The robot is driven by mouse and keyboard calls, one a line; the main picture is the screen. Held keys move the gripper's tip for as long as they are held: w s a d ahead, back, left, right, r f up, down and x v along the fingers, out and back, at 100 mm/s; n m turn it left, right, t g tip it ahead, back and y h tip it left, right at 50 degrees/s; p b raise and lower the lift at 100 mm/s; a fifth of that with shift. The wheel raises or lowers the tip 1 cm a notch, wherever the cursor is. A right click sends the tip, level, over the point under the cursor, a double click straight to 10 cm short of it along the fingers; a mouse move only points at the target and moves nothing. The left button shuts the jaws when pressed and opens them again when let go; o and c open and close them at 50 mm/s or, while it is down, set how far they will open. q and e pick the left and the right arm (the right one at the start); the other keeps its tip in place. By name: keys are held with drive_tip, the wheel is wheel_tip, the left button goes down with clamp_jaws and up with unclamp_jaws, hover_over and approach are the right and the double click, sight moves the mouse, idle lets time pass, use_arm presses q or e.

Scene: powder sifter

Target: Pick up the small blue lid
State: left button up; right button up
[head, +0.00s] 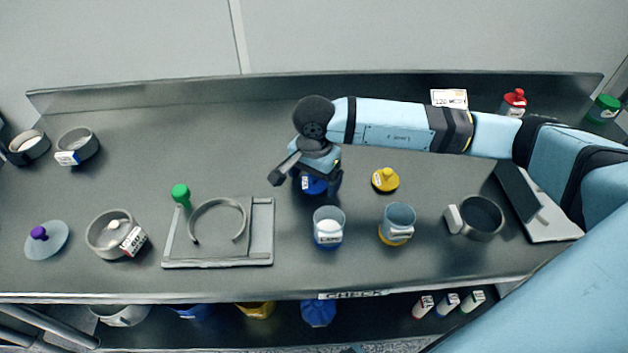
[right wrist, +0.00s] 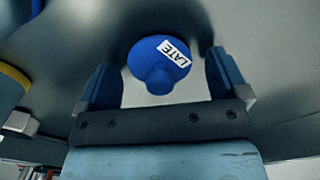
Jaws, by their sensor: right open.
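The small blue lid (right wrist: 150,52) lies on the metal bench, with a white label reading LATE and a round knob. In the right wrist view it sits between and just beyond the two fingers of my right gripper (right wrist: 162,78), which is open and empty. In the head view the lid (head: 314,186) is partly hidden under my right gripper (head: 308,183), near the middle of the bench. I cannot tell whether the fingers touch it. My left gripper is not in view.
A cup of white powder (head: 328,228) and a yellow-based cup (head: 397,224) stand in front. A yellow lid (head: 385,180) lies to the right. A grey stand with a ring (head: 262,232) is to the left. A raised ledge (head: 180,97) runs along the back.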

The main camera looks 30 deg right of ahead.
drive_tip(key=c, duration=1)
drive_tip(key=shift+r, duration=0.15)
